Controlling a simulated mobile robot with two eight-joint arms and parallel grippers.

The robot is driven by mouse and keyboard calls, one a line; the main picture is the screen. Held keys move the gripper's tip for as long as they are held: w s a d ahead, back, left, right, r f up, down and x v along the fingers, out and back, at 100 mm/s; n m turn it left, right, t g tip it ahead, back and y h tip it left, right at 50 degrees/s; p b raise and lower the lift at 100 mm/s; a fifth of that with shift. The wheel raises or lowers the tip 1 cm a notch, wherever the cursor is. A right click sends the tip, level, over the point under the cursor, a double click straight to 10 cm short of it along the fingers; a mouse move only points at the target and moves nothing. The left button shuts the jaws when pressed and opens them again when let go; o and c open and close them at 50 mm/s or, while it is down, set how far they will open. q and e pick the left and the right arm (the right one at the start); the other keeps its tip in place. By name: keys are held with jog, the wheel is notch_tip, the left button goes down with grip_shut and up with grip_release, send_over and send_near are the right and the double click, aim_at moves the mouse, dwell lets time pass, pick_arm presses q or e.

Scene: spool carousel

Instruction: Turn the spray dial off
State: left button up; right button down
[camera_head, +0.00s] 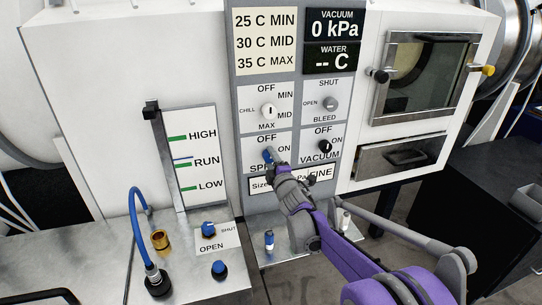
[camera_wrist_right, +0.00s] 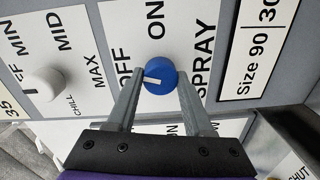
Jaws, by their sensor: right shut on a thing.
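The spray dial is a round blue knob with a white pointer mark (camera_wrist_right: 160,77), on the grey control panel above the word SPRAY. In the right wrist view the mark points to the OFF label (camera_wrist_right: 122,66), and the ON label (camera_wrist_right: 155,20) lies off to the side. The dial also shows in the head view (camera_head: 268,155), partly covered by my right gripper (camera_head: 274,165). My right gripper (camera_wrist_right: 160,82) has one finger on each side of the dial and is shut on it. My left gripper is not seen.
The black vacuum dial (camera_head: 325,146) sits close to the right of the spray dial. The chill dial (camera_head: 268,111) and bleed dial (camera_head: 330,103) are above. A blue hose (camera_head: 134,220) and blue knobs (camera_head: 219,268) stand on the metal bench at lower left.

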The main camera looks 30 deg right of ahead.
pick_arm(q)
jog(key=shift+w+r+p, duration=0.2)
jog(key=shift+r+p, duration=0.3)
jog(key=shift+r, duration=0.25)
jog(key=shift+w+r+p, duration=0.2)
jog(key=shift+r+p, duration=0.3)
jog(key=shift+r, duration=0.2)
pick_arm(e)
jog(key=shift+n, duration=1.7)
jog(key=shift+c, duration=1.4)
grip_release()
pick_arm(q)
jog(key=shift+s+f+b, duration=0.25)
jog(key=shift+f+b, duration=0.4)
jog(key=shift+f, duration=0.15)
pick_arm(e)
jog(key=v, duration=1.1)
